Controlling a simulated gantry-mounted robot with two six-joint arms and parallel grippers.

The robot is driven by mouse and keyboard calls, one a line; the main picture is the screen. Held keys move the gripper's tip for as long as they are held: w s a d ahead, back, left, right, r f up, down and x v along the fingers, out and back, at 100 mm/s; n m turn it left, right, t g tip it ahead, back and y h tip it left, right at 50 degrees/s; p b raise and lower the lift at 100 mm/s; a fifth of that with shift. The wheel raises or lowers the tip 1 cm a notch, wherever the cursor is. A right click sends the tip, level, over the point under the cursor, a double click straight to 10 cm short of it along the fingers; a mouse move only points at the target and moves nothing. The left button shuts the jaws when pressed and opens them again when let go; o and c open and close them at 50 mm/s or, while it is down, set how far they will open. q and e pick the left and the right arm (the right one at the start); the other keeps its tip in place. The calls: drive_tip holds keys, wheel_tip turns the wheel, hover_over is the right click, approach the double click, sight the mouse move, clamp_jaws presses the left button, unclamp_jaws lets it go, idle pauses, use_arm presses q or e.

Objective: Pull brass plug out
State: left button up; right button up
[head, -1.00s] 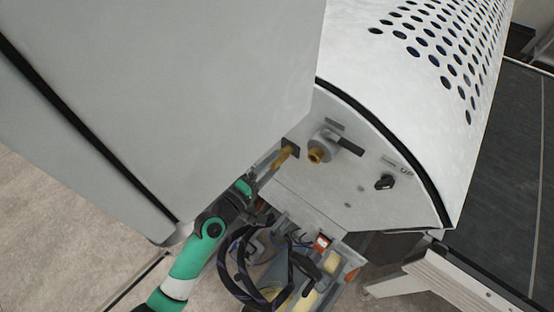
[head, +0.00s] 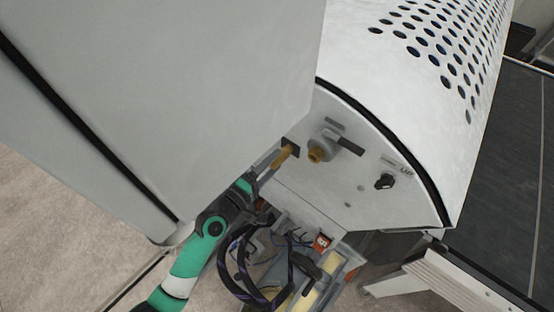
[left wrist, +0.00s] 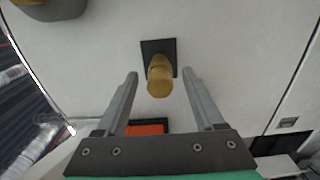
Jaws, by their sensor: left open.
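The brass plug (head: 284,157) sticks out of a dark square plate on the white machine's side in the head view. In the left wrist view the plug (left wrist: 159,78) stands out from its dark square plate (left wrist: 152,46). My left gripper (head: 268,164) is beside the plug in the head view. In the left wrist view its two fingers (left wrist: 159,77) are open, one on each side of the plug, with a gap on both sides. The right gripper is not in view.
A grey valve with a brass end (head: 318,153) sits right of the plug, with a black knob (head: 385,181) further right. Below are looped dark cables (head: 240,262) and an open tray of parts (head: 318,285). A large white panel (head: 170,80) hangs close on the left.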

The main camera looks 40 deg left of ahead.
sight(271, 166)
use_arm(q)
clamp_jaws()
idle(0.3)
idle(1.1)
drive_tip(key=shift+s+d, duration=0.2)
drive_tip(key=shift+s, duration=2.8)
drive_tip(key=shift+s+d+b, duration=0.1)
drive_tip(key=shift+s+b, duration=0.35)
drive_tip(key=shift+s, duration=1.05)
